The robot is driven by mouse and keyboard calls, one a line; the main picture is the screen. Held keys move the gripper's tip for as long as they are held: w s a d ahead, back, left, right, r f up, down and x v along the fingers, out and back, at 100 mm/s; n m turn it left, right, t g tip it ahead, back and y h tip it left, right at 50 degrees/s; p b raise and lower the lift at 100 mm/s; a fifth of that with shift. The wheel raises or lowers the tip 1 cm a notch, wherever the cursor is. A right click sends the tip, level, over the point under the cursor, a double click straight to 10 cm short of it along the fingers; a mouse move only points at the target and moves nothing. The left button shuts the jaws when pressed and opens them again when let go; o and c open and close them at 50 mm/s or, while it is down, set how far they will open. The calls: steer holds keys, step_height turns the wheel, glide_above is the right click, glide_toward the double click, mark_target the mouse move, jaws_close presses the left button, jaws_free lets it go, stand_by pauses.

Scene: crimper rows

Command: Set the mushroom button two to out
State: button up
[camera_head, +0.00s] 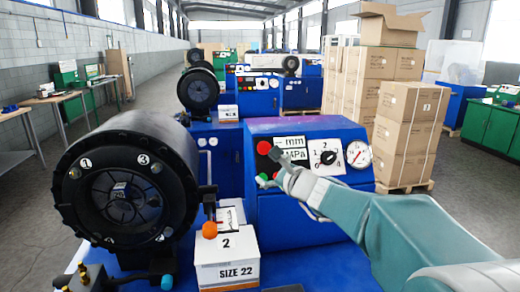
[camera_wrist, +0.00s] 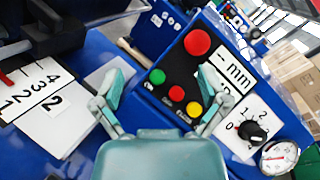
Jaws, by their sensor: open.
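A large red mushroom button (camera_head: 264,147) is on the dark panel at the left of the blue control box (camera_head: 300,225). In the wrist view the red mushroom button (camera_wrist: 197,42) stands beyond my fingertips, nearer the right finger. I cannot tell whether it is pressed in or out. Small green (camera_wrist: 158,77), red (camera_wrist: 176,93) and yellow (camera_wrist: 194,109) buttons lie on the same panel, between the fingers in the picture. My gripper (camera_head: 270,168) is open and empty in front of the panel; in the wrist view its fingers (camera_wrist: 162,84) are spread wide. It partly hides the lower panel in the head view.
A rotary knob (camera_head: 327,157) and a gauge (camera_head: 358,154) sit right of the panel. A big black crimper head (camera_head: 125,190) stands left. A white box (camera_head: 227,265) marked 2 is in front. More blue machines and stacked cartons (camera_head: 405,135) stand behind.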

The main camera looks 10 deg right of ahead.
mark_target(265, 149)
steer(key=w+d+m+t+h, duration=0.2)
steer(key=w+d+m, duration=0.2)
steer(key=x, duration=0.7)
steer(key=f+x, duration=0.1)
steer(key=x, duration=0.2)
steer(key=shift+w+r, duration=0.1)
steer(key=shift+w, duration=0.25)
